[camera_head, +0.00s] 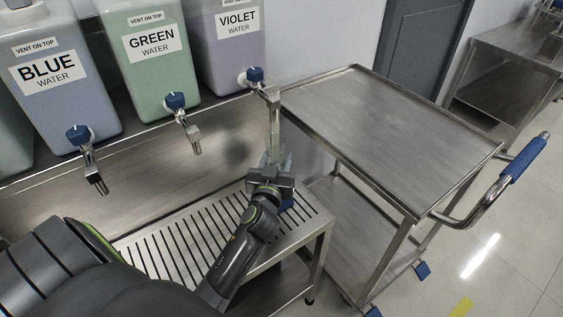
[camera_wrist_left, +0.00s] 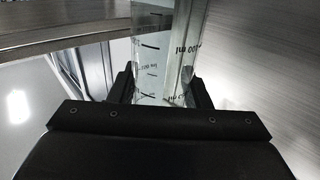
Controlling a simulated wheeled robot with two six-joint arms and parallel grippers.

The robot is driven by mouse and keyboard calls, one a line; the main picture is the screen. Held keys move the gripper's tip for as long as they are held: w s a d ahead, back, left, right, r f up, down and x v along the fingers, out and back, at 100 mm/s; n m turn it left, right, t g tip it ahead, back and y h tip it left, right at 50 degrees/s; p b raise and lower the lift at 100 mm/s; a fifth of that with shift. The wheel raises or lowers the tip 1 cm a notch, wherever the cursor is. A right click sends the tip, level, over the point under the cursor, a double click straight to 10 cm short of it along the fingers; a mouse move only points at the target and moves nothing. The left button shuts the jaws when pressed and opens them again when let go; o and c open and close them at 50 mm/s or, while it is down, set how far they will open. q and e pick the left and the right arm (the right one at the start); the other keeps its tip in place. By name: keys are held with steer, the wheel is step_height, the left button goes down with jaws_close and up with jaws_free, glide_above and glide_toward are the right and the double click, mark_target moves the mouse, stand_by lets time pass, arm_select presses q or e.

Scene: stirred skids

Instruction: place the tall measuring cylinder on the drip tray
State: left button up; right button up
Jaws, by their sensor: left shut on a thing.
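The tall measuring cylinder (camera_head: 273,135) is clear and stands upright below the violet container's tap, near the right end of the slatted drip tray (camera_head: 178,243). A blue foot shows low behind my gripper; I cannot tell if it touches the tray. My left gripper (camera_head: 272,172) is shut around the cylinder's lower part. In the left wrist view the cylinder (camera_wrist_left: 160,60), with printed graduations, stands between the fingers of my left gripper (camera_wrist_left: 165,92). My right gripper is not in view.
Blue, green and violet water containers (camera_head: 60,88) (camera_head: 150,62) (camera_head: 225,48) with taps stand on the shelf behind the tray. A steel trolley (camera_head: 385,130) with a blue handle stands at the right, its top empty. The tray's left and middle slats are clear.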

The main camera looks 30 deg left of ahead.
arm_select(q)
steer(key=shift+s+r, duration=0.1)
steer(key=o, duration=1.4)
steer(key=shift+f, duration=0.2)
steer(key=shift+r, duration=0.2)
